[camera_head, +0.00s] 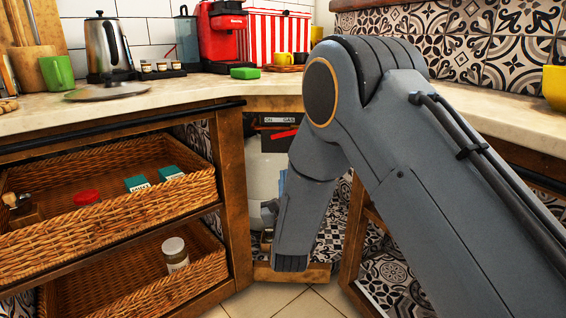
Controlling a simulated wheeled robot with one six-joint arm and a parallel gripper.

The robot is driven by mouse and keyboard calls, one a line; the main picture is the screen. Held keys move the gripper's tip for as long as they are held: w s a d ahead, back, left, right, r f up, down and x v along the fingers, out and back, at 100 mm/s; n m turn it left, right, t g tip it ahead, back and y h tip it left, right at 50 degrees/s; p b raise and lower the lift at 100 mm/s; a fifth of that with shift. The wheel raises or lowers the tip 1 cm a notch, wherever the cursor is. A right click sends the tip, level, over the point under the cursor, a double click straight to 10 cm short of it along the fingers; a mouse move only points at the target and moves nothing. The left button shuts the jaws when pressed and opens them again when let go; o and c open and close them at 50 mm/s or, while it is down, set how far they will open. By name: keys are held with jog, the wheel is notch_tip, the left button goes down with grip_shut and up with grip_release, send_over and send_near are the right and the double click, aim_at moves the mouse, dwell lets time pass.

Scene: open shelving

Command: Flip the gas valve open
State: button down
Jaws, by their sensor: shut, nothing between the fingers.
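A red lever (283,134) shows under the counter in the corner recess, just below a dark plate (281,120) lettered "GAS". The lever lies nearly level, tilted up slightly to its right; its right end is close to my arm's outline. My arm comes in from the lower right, bends above the counter edge and reaches down in front of the recess. Its lower link ends low in the recess, below the lever. I cannot make out my gripper's fingers; the arm hides what is behind it. No contact with the lever shows.
A pale rounded object (264,175) stands in the recess below the lever, partly hidden. Wooden posts (233,195) flank the opening. Wicker baskets (110,212) fill the left shelves. The countertop (190,94) carries a kettle (108,48) and a red coffee machine (218,38).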

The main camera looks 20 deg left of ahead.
aim_at(287, 133)
jog(key=shift+w+a+r+b, duration=0.7)
jog(key=shift+w+r, duration=0.35)
jog(key=shift+w, duration=0.35)
jog(key=shift+w+a+r+b, duration=0.65)
jog(key=shift+w+a+r, duration=0.3)
jog(key=shift+w, duration=0.45)
jog(key=shift+w+a+r+b, duration=0.65)
jog(key=shift+w+r, duration=0.45)
jog(key=shift+w, duration=0.3)
jog(key=shift+s+a+r, duration=0.15)
jog(key=shift+a+r, duration=0.35)
jog(key=shift+r, duration=0.3)
